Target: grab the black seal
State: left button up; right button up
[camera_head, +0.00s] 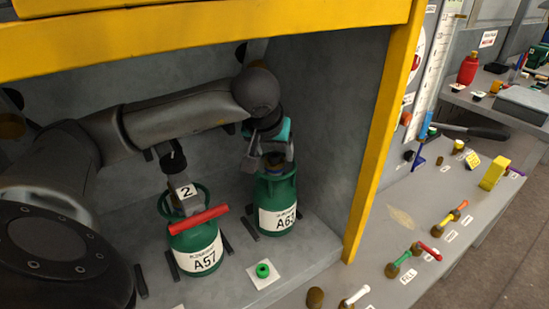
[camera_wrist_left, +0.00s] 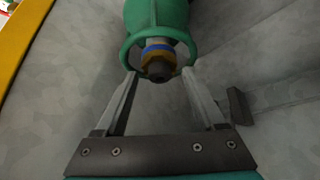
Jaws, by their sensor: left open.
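My left gripper (camera_head: 272,155) is open at the top of the green cylinder A63 (camera_head: 277,201) in the head view. In the left wrist view my left gripper (camera_wrist_left: 160,84) has its two fingers apart. Between and beyond them is the valve, with a blue ring (camera_wrist_left: 157,48), a brass collar (camera_wrist_left: 157,58) and a dark tip (camera_wrist_left: 159,72). The fingers do not appear to close on it. The dark tip may be the black seal, but I cannot tell for sure. The cylinder's green ring handle (camera_wrist_left: 127,50) surrounds the valve. My right gripper is not in view.
Green cylinder A57 (camera_head: 193,240), with a red bar (camera_head: 198,219) on top, stands to the left. A yellow frame (camera_head: 378,130) bounds the bay. Several tools and fittings lie on the right-hand table (camera_head: 375,255).

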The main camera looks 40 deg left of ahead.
pick_arm(q)
jog(key=shift+c, duration=0.3)
grip_shut()
dwell(0.3)
